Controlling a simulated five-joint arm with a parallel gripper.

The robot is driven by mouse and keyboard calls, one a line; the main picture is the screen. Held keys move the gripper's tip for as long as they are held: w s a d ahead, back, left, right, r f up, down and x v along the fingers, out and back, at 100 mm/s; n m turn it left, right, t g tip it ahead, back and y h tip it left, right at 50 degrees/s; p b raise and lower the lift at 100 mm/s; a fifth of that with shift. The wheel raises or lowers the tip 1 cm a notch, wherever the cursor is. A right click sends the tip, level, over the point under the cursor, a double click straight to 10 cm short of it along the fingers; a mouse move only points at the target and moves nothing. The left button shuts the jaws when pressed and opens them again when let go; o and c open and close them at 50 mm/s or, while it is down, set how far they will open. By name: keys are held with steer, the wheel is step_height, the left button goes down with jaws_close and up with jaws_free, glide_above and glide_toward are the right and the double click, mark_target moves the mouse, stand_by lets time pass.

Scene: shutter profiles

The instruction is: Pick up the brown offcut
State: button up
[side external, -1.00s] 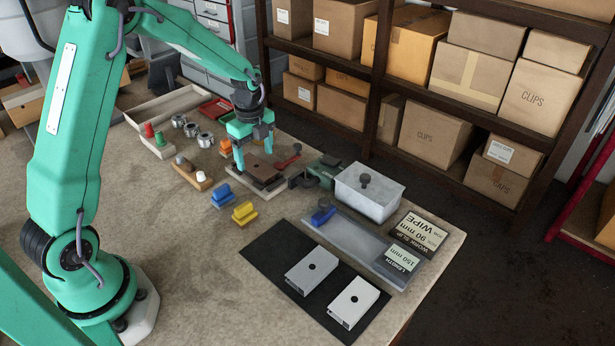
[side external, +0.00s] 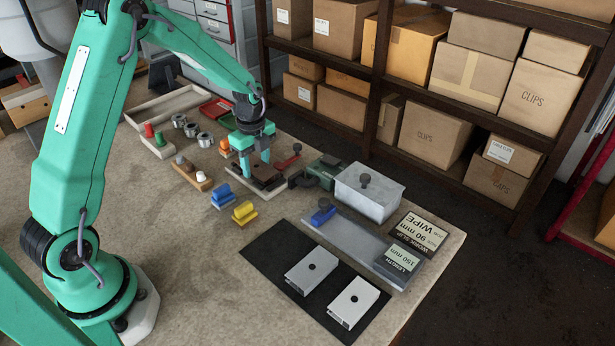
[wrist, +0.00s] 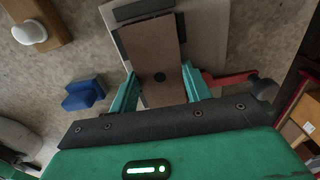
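The brown offcut (wrist: 152,45) is a flat brown plate with a dark round hole. In the wrist view it lies between my two green fingers, which sit against its long edges. In the side external view the offcut (side external: 266,171) shows low between and beside the fingers, partly hidden by them. My gripper (side external: 255,166) points down and is shut on the offcut; it also shows in the wrist view (wrist: 162,82). The offcut is at about the height of the dark pieces under it; I cannot tell whether it is clear of them.
A red-handled tool (side external: 288,161) and a dark clamp (side external: 318,172) are close on the right. Blue (side external: 222,197) and yellow (side external: 244,213) blocks stand in front. A lidded grey box (side external: 367,192) is further right. The left front of the table is clear.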

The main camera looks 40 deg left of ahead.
steer(key=c, duration=0.4)
steer(key=shift+o, duration=0.2)
steer(key=shift+r, duration=0.1)
steer(key=shift+r, duration=0.75)
step_height(320, 180, up, 2)
steer(key=shift+r, duration=0.2)
steer(key=s+d+r, duration=0.3)
steer(key=d+r, duration=0.4)
steer(key=d, duration=0.4)
steer(key=shift+s, duration=0.3)
